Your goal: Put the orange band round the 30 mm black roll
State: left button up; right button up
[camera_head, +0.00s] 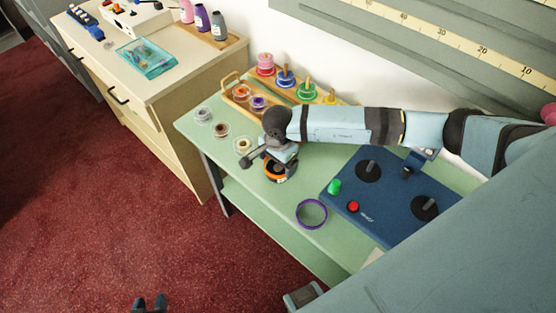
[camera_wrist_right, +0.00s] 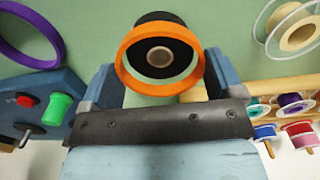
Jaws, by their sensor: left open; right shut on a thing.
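The orange band (camera_head: 268,172) is at my right gripper (camera_head: 280,160), by the front edge of the green counter. In the right wrist view the band (camera_wrist_right: 122,66) lies between the fingers of my right gripper (camera_wrist_right: 158,82), which is shut on it. The black roll (camera_wrist_right: 143,48) with its brown centre shows through the band and beyond its far rim. A green gap shows inside the band's near side. In the head view the roll (camera_head: 284,179) is at and below the band; I cannot tell whether the band encircles it. My left gripper (camera_head: 149,302) is open and empty over the red carpet.
A purple band (camera_head: 312,214) lies on the counter (camera_head: 245,192) beside a blue panel (camera_head: 345,205) with knobs and buttons. Several pale spools (camera_head: 203,114) stand at the left, a wooden tray (camera_head: 233,97) of small spools behind. Coloured stacks on pegs (camera_head: 285,76) line the back.

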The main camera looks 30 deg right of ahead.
aim_at(278, 167)
jog(key=shift+f+b, duration=0.7)
jog(key=shift+f, duration=0.05)
dwell(0.6)
jog(key=o, duration=0.7)
jog(key=shift+c, duration=0.2)
jog(key=shift+r+p, duration=1.8)
jog(key=shift+r, duration=1.75)
